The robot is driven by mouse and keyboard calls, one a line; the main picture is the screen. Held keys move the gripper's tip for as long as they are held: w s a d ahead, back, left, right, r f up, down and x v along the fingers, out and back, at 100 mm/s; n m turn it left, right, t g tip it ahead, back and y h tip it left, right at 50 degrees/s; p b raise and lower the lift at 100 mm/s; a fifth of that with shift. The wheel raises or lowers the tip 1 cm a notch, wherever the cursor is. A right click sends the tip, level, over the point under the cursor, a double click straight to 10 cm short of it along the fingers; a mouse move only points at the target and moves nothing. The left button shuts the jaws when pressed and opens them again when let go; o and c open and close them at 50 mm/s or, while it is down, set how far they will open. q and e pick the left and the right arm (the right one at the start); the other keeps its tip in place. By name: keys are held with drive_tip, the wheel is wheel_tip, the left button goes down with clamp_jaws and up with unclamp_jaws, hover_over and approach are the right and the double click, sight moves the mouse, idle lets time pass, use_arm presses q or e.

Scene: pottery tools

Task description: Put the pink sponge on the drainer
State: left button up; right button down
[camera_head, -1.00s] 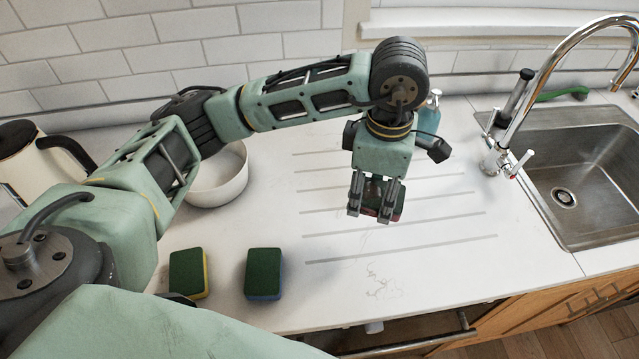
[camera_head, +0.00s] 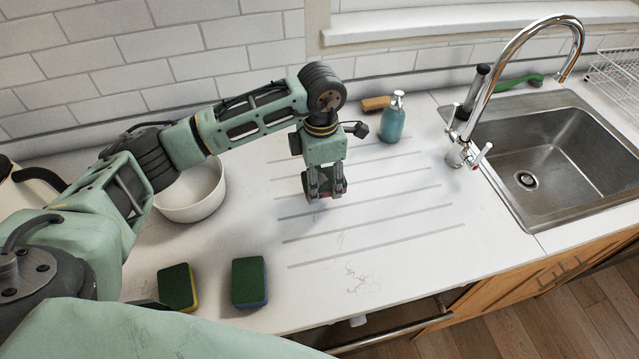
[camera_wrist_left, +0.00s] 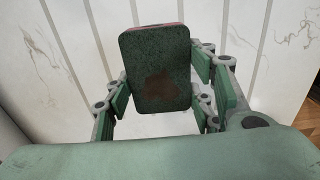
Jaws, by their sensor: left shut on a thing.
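My left gripper (camera_head: 325,190) is shut on the pink sponge (camera_head: 338,186), over the grooved drainer area (camera_head: 370,238) of the white counter. In the left wrist view the sponge (camera_wrist_left: 158,75) shows its dark green scouring face with a brown patch, and a thin pink edge at the top. It sits between the finger pads of my left gripper (camera_wrist_left: 160,95). The drainer's grey lines (camera_wrist_left: 133,12) run beyond it. I cannot tell whether the sponge touches the counter. My right gripper is not in view.
A green-yellow sponge (camera_head: 177,287) and a green-blue sponge (camera_head: 249,282) lie at the front left. A white bowl (camera_head: 195,190) stands behind my left arm. A blue soap bottle (camera_head: 392,120) and a brown block (camera_head: 376,103) are at the back. The sink (camera_head: 560,150) and tap (camera_head: 490,90) are right.

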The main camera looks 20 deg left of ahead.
sight(320, 189)
use_arm(q)
wheel_tip(320, 189, down, 4)
drive_tip(key=shift+r+p, duration=0.1)
drive_tip(key=shift+p, duration=0.85)
drive_tip(key=shift+f, duration=0.2)
drive_tip(key=shift+f, duration=0.1)
drive_tip(key=shift+f+b, duration=0.15)
drive_tip(key=shift+b, duration=0.2)
drive_tip(key=o, duration=0.8)
drive_tip(key=shift+c, duration=0.2)
